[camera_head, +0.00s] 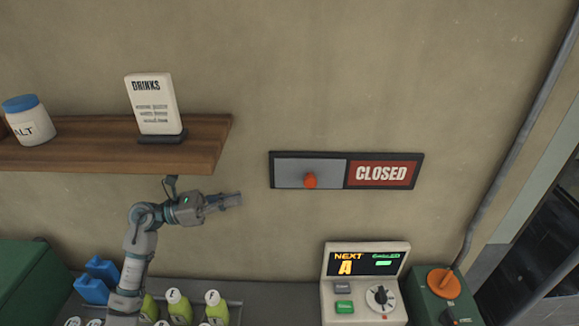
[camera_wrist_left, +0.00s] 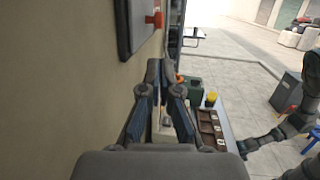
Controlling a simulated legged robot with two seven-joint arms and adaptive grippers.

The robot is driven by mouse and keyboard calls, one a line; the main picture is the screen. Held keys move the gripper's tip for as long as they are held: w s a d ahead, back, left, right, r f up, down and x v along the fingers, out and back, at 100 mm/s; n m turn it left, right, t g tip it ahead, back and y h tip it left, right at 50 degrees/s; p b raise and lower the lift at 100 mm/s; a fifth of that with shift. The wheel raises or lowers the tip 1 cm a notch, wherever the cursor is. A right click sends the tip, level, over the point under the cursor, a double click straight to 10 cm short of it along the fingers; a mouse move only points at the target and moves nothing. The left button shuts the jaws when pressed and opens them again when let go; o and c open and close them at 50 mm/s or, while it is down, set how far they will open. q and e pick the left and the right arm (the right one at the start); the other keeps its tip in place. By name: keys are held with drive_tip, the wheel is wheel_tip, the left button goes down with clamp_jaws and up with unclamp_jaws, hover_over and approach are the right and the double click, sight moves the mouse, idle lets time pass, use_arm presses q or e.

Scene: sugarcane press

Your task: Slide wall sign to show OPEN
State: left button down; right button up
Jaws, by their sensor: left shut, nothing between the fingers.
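The wall sign (camera_head: 346,155) is a dark-framed panel on the wall. Its right part shows a red plate reading CLOSED (camera_head: 381,174). Its left part is covered by a grey slider (camera_head: 290,172) with an orange knob (camera_head: 310,180) at the lower edge. The sign's edge (camera_wrist_left: 137,25) and the knob (camera_wrist_left: 155,19) show at the top of the left wrist view. My left gripper (camera_head: 238,200) is shut and empty, left of the sign and slightly below the knob, apart from both. It shows also in the left wrist view (camera_wrist_left: 164,75).
A wooden shelf (camera_head: 205,145) with a drinks card (camera_head: 155,103) and a salt jar (camera_head: 28,120) is above my left arm. A display box (camera_head: 363,285) and a green box with an orange dial (camera_head: 443,284) stand below the sign. Bottles (camera_head: 179,306) stand at lower left.

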sight(290, 187)
use_arm(q)
drive_tip(key=p+x, duration=0.2)
drive_tip(key=x, duration=1.2)
drive_tip(key=shift+r, duration=0.15)
drive_tip(key=shift+d, duration=0.15)
use_arm(e)
drive_tip(key=s+f, duration=0.4)
drive_tip(key=s, duration=0.1)
drive_tip(key=shift+d+f, duration=0.2)
drive_tip(key=shift+d, duration=0.25)
drive_tip(key=shift+s, duration=0.1)
